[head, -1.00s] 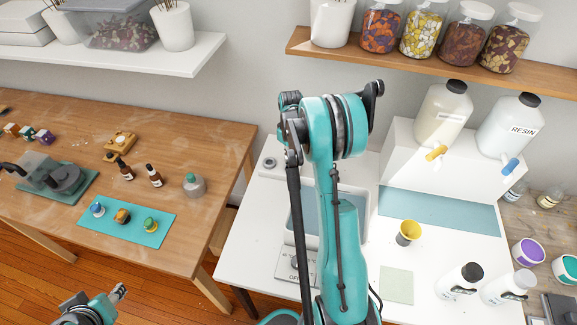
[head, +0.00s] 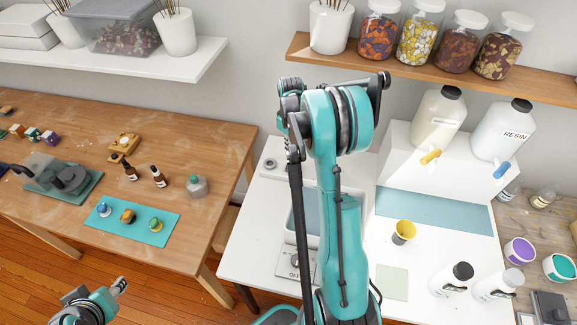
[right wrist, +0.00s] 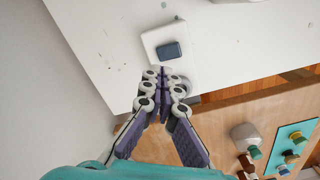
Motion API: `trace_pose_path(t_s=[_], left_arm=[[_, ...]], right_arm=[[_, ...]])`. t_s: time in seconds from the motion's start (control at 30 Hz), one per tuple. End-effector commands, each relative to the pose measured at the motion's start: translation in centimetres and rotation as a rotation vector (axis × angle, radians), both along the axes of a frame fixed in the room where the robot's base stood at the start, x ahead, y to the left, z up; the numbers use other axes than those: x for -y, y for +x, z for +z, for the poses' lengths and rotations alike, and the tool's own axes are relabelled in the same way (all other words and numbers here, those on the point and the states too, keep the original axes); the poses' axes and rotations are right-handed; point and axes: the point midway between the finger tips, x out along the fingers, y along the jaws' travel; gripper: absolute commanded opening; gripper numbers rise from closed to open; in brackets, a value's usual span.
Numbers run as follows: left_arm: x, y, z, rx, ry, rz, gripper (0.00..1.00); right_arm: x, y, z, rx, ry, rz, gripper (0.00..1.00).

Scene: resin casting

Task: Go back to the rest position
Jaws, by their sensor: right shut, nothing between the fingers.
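My right arm (head: 340,215) stands upright in the middle of the head view, in front of the white table (head: 345,295). A white plate with a dark blue block (right wrist: 170,50) lies just beyond the tips. My left gripper (head: 118,287) is at the lower left of the head view, over the floor in front of the wooden table and apart from everything. Its finger opening is too small to make out.
The wooden table (head: 200,235) holds a teal mat (head: 132,234) with small pieces, dropper bottles and a dark device. On the white table are a yellow-lined cup (head: 403,231), white bottles and large resin jugs (head: 503,130). Shelves with jars hang above.

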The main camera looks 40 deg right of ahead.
Motion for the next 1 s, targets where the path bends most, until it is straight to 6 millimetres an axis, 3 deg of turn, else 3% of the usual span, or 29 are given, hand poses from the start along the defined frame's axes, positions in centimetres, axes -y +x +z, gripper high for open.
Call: trace_pose_path(t_s=[0.37, 0.47, 0.57, 0.77, 1.0], left_arm=[[0.0, 0.0, -0.1, 0.0, 0.0, 0.0, 0.4], [0.0, 0.0, -0.2, 0.0, 0.0, 0.0, 0.4], [0.0, 0.0, -0.5, 0.0, 0.0, 0.0, 0.4], [0.0, 0.0, -1.4, 0.0, 0.0, 0.0, 0.4], [0.0, 0.0, -2.4, 0.0, 0.0, 0.0, 0.4]], right_arm=[[-0.1, 0.0, 0.0, 0.001, -0.001, 0.0, 0.0], [-0.9, -0.1, 0.9, 0.013, -0.007, -0.001, 0.0], [-2.9, -0.3, 2.8, 0.045, -0.022, -0.007, 0.0], [-9.1, -2.3, 7.7, 0.153, -0.055, -0.033, 0.0], [-16.2, -6.6, 11.5, 0.299, -0.065, -0.068, 0.0]])
